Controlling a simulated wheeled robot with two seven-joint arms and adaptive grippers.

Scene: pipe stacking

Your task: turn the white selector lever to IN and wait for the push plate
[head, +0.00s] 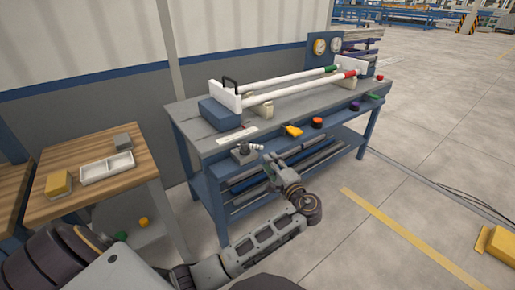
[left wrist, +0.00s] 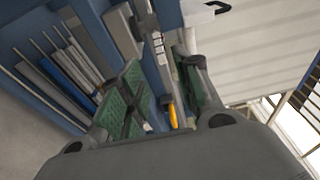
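A small grey box (head: 243,154) with a pale lever-like piece (head: 257,147) sits at the front edge of the workbench, left of the yellow knob. Its lettering is too small to read. My left gripper (head: 270,160) is just right of this box, at the bench front. In the left wrist view the left gripper (left wrist: 160,68) has its green-padded fingers apart, with part of the bench front between them; I cannot tell whether the lever is between them. The white upright plate (head: 226,97) with a black handle stands at the left end of the white pipes (head: 300,88). My right gripper is not in view.
The bench top (head: 205,143) carries pipe supports, and gauges (head: 320,46) stand behind its far end. Yellow (head: 292,131), orange (head: 317,123) and other coloured knobs line the front. A wooden side table (head: 80,202) holds a white tray (head: 107,168). Floor on the right is mostly clear.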

